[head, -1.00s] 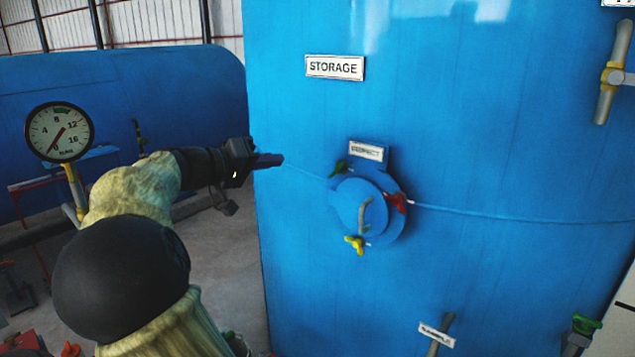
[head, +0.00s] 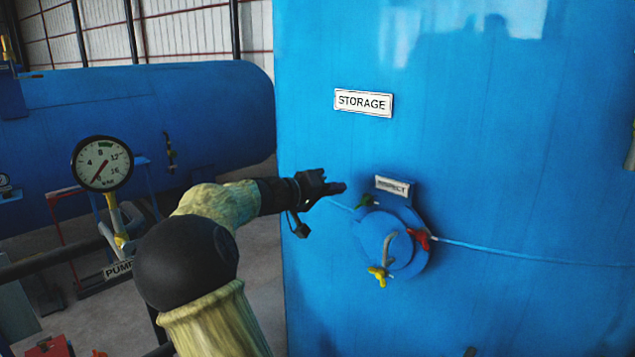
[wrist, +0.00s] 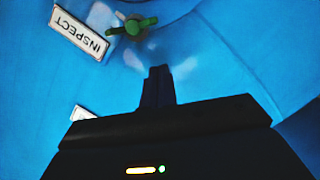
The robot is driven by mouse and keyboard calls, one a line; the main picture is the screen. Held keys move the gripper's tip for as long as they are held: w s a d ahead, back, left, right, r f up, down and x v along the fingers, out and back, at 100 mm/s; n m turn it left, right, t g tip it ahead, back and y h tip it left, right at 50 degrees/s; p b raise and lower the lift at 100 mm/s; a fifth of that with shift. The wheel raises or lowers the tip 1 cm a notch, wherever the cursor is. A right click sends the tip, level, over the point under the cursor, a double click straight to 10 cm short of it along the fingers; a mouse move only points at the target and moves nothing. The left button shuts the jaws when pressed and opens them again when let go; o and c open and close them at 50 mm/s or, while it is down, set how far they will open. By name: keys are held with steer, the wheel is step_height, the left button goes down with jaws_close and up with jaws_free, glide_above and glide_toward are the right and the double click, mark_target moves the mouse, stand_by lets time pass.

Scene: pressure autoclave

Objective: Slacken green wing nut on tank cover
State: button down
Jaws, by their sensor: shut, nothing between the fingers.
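The green wing nut (head: 365,202) sits at the upper left of the round blue cover (head: 399,262) on the tank's side. It also shows near the top of the wrist view (wrist: 133,25), beside the INSPECT plate. A red wing nut (head: 423,239) is at the cover's right and a yellow wing nut (head: 379,275) at its bottom. My gripper (head: 341,187) is shut and empty, just left of and slightly above the green wing nut in the head view. In the wrist view its closed fingers (wrist: 158,72) point toward the nut and look apart from it.
The blue storage tank (head: 500,160) fills the right side. An INSPECT plate (head: 393,186) stands above the cover, and a STORAGE plate (head: 363,103) is higher up. A pressure gauge (head: 102,163) and a second blue tank (head: 200,110) are at the left.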

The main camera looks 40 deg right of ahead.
mark_target(364, 202)
steer(key=s+f, duration=0.1)
steer(key=s+f+p, duration=0.1)
steer(key=s, duration=0.1)
steer(key=shift+d+f, duration=0.1)
steer(key=shift+f, duration=0.2)
stand_by(0.3)
